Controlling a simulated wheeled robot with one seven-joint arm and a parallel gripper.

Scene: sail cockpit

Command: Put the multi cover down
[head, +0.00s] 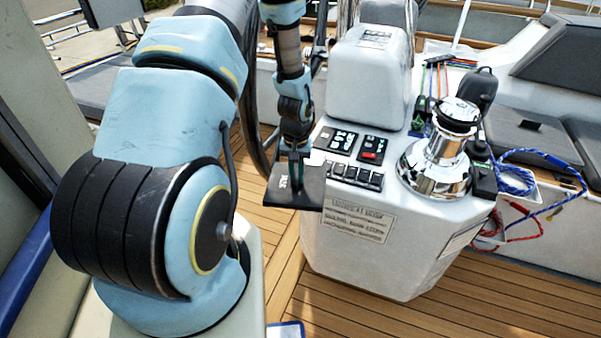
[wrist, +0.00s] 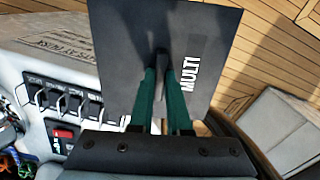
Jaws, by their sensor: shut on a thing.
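The multi cover is a thin dark flat plate with white lettering. In the head view the multi cover (head: 309,191) is held in the air, left of the console's front left corner. In the wrist view the multi cover (wrist: 120,35) fills the upper middle, and its label reads MULTI. My gripper (head: 296,172) points down and is shut on a small raised grip at the middle of the cover. In the wrist view my gripper (wrist: 163,72) shows two green fingers closed on that grip. The underside of the cover is hidden.
Blue and red ropes (head: 520,180) hang at the right. The teak deck (head: 290,265) below is mostly clear; a blue-edged item (head: 287,330) lies near the bottom edge.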

